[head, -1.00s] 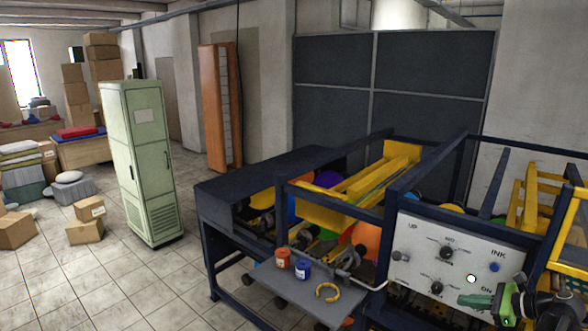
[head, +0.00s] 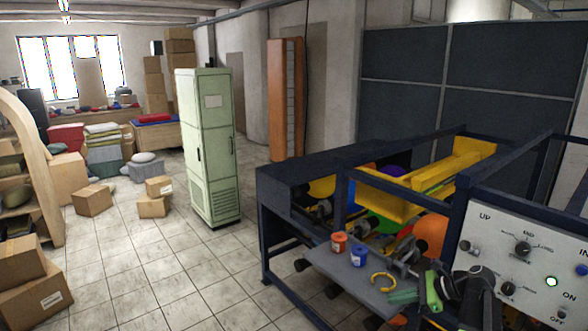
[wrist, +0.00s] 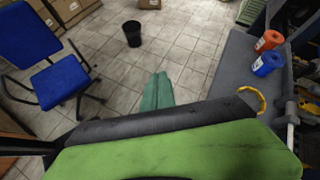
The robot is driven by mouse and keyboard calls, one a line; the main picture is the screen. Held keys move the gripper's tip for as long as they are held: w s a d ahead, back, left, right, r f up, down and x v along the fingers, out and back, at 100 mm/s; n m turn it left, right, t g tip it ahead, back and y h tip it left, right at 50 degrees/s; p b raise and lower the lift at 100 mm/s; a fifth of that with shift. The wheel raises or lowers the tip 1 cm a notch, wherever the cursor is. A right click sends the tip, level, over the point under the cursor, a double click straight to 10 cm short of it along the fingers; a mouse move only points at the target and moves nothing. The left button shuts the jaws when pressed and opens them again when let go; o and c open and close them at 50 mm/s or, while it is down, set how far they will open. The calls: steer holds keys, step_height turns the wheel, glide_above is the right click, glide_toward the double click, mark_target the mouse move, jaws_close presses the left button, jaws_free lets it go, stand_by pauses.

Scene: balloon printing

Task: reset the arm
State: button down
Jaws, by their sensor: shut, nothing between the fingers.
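My gripper (head: 403,297) shows at the lower right of the head view, with green fingers pressed together and nothing between them. It is in front of the machine's small grey shelf and left of the white control panel (head: 525,260). In the wrist view the shut green fingers (wrist: 157,92) point out over the tiled floor. The green and black wrist housing fills the lower part of that view.
The grey shelf (head: 335,268) holds an orange jar (head: 339,243), a blue jar (head: 358,256) and a yellow ring (head: 383,282). A green cabinet (head: 207,150) stands left of the machine. The wrist view shows a blue chair (wrist: 57,80) and black bin (wrist: 132,33). Tiled floor between is clear.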

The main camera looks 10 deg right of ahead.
steer(key=a+f+n+g+h+b, duration=0.1)
steer(key=a+f+n+g+b, duration=0.15)
steer(key=a+f, duration=0.5)
steer(key=s+a+f+n+g+h+b, duration=0.1)
steer(key=a+f+n+g+b, duration=0.2)
steer(key=a, duration=0.8)
steer(key=a+f+n+g+h+b, duration=0.1)
steer(key=a+f+n+b, duration=0.2)
steer(key=a+f+n, duration=0.5)
steer(key=s+a+f+n+h+b, duration=0.2)
steer(key=s+a+f, duration=0.1)
steer(key=s+a, duration=0.15)
steer(key=d+n+h, duration=0.1)
steer(key=d+n, duration=0.1)
steer(key=d+n+h, duration=0.1)
steer(key=d+n, duration=0.1)
steer(key=d+n+h, duration=0.2)
steer(key=shift+f+n+p, duration=0.25)
steer(key=shift+p, duration=0.05)
steer(key=shift+a, duration=0.1)
